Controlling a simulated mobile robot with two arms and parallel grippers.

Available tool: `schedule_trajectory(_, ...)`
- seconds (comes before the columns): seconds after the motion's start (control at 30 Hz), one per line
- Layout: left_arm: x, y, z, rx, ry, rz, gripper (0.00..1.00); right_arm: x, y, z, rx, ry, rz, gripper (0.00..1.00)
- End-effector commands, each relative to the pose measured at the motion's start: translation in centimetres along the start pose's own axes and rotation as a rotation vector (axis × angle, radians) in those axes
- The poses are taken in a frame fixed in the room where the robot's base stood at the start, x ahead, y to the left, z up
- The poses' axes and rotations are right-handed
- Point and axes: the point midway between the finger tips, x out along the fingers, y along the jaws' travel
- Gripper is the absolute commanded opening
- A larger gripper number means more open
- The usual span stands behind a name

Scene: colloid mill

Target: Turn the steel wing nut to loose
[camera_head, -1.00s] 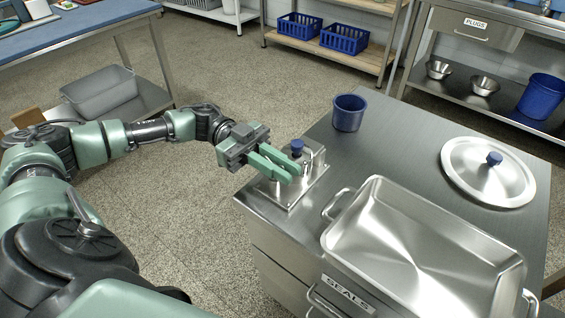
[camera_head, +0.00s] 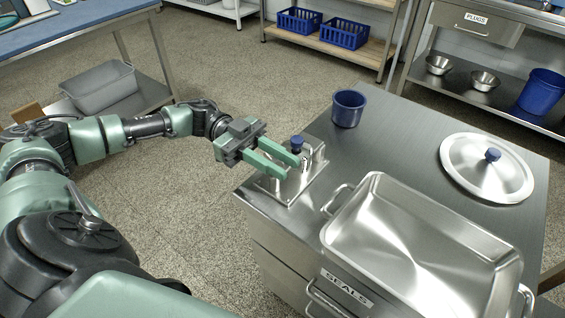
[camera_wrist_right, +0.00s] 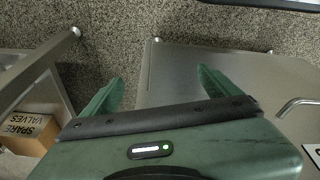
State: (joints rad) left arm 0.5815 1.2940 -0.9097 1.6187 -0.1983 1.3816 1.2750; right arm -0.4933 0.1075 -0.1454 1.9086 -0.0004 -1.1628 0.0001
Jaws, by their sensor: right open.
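A steel fitting on a square base plate (camera_head: 281,192) stands at the near left corner of the steel cabinet top. A blue knob (camera_head: 297,143) tops a post there, with small steel parts (camera_head: 318,157) beside it. The steel wing nut is too small to make out surely among these parts and the fingers. My left gripper (camera_head: 293,167) is open, its two green fingers apart and level, with the tips at the fitting. I cannot tell whether they touch it. My right gripper (camera_wrist_right: 158,84) shows only in the right wrist view, open and empty, above the floor and a steel edge.
On the cabinet top are a blue cup (camera_head: 348,108), a large steel pan (camera_head: 415,235) and a round lid (camera_head: 487,168) with a blue knob. The floor left of the cabinet is clear. A "SPARE VALVES" box (camera_wrist_right: 28,130) shows in the right wrist view.

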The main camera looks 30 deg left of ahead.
Motion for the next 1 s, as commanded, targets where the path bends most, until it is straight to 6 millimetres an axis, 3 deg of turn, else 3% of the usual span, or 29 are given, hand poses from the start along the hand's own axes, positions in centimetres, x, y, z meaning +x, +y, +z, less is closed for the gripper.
schedule_trajectory(0.3,-5.3,-0.1,0.1,0.0,-0.001,-0.005,0.25,-0.2,0.0,-0.1,0.0,0.0,0.0,0.91)
schedule_trajectory(0.43,-6.7,0.0,0.1,0.0,-0.001,-0.003,0.25,-0.4,0.0,-0.3,0.001,0.005,0.0,0.91)
schedule_trajectory(1.0,-7.1,0.0,0.0,0.0,0.0,-0.001,0.25,-0.6,0.0,-0.2,0.002,0.004,0.0,0.91)
